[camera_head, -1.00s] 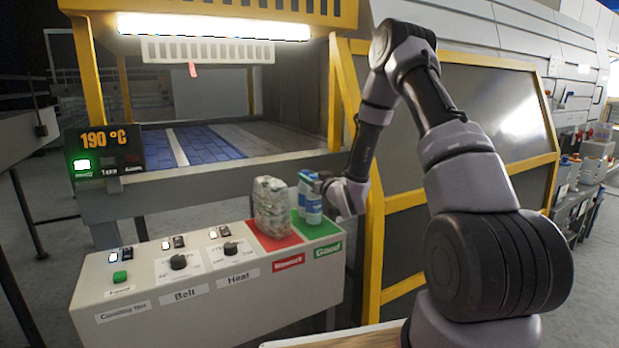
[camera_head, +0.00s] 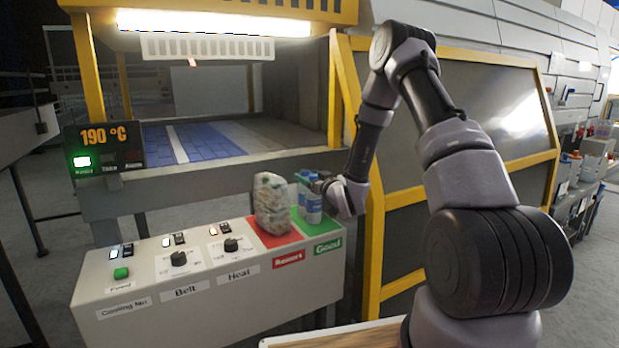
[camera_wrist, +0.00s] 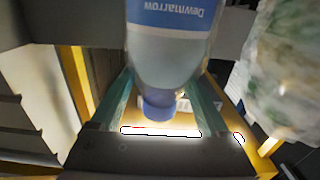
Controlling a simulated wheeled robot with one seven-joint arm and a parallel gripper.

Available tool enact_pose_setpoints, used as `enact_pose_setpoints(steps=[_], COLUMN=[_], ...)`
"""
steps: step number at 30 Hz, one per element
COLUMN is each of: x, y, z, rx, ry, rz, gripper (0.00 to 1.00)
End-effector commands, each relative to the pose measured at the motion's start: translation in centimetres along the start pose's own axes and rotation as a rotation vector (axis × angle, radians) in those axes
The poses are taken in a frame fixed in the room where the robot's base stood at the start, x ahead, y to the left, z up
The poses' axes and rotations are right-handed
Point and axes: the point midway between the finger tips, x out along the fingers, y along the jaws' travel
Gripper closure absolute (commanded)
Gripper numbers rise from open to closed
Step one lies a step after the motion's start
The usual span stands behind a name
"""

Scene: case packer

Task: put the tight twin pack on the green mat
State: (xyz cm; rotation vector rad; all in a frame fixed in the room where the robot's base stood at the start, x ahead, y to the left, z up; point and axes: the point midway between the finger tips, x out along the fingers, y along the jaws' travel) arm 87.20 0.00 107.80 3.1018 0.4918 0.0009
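The twin pack (camera_head: 313,205) is two bottles with blue and white labels, upright at the left part of the green mat (camera_head: 327,229). Its base seems to rest on the mat; a tiny gap cannot be ruled out. My gripper (camera_head: 322,184) is at its upper right side. In the wrist view, one bottle (camera_wrist: 172,60) with a blue cap shows upside down between the fingers of my gripper (camera_wrist: 165,95). The fingers are close along its sides; whether they press on it is unclear. The second bottle is hidden there.
A crumpled, cloudy-wrapped pack (camera_head: 271,203) stands on the red mat (camera_head: 264,239), close left of the twin pack. The control box (camera_head: 205,285) carries both mats, with knobs and switches to the left. A yellow-framed guard (camera_head: 374,230) stands just right.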

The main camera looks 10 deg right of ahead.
Motion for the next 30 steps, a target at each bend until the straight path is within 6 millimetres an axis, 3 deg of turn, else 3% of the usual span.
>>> enact_pose_setpoints(steps=[8, 21, 30], x=[-1.1, -9.3, -10.8], y=[0.1, 0.1, 0.0], z=[0.1, 0.1, 0.0], rx=[0.002, 0.001, 0.0], ry=[-0.004, -0.003, 0.0], rz=[0.002, 0.002, 0.0], gripper=[0.21, 0.21, 0.21])
